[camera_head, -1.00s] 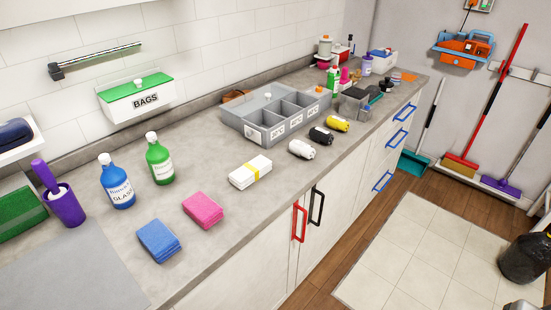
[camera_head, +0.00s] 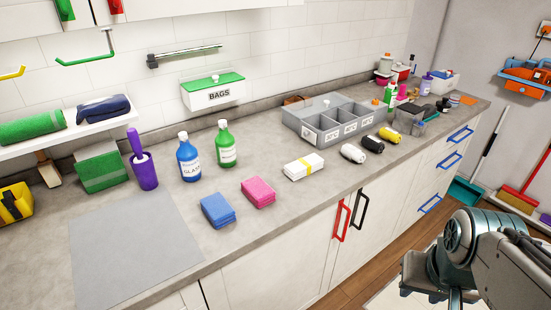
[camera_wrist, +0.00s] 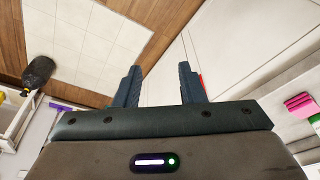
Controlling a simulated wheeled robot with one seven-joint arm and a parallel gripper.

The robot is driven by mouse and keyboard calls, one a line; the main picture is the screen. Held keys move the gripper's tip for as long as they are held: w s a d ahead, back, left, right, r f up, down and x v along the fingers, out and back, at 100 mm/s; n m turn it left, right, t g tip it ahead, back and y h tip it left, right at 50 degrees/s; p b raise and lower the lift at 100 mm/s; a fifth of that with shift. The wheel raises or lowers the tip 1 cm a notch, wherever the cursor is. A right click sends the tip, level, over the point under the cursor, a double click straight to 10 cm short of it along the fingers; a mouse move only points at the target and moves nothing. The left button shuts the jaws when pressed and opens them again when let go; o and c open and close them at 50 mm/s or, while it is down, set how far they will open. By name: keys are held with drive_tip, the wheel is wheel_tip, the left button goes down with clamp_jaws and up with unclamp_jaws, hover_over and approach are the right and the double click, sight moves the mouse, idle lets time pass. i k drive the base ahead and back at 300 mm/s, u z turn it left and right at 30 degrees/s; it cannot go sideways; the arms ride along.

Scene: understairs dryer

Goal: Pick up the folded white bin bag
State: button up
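The bundle is not clearly visible in the wrist view. In the head view my arm is at the lower right.
White, black and yellow rolls (camera_head: 372,144) lie right of the bundle. The divided bin (camera_head: 314,137) stands behind. A pink cloth (camera_head: 258,191), blue cloth (camera_head: 217,210), blue bottle (camera_head: 188,160) and green bottle (camera_head: 225,147) are to the left. Red and black handles (camera_head: 340,221) project from the cabinet front.

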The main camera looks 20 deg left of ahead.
sight(301, 168)
drive_tip(key=u, duration=0.1)
drive_tip(key=i, duration=1)
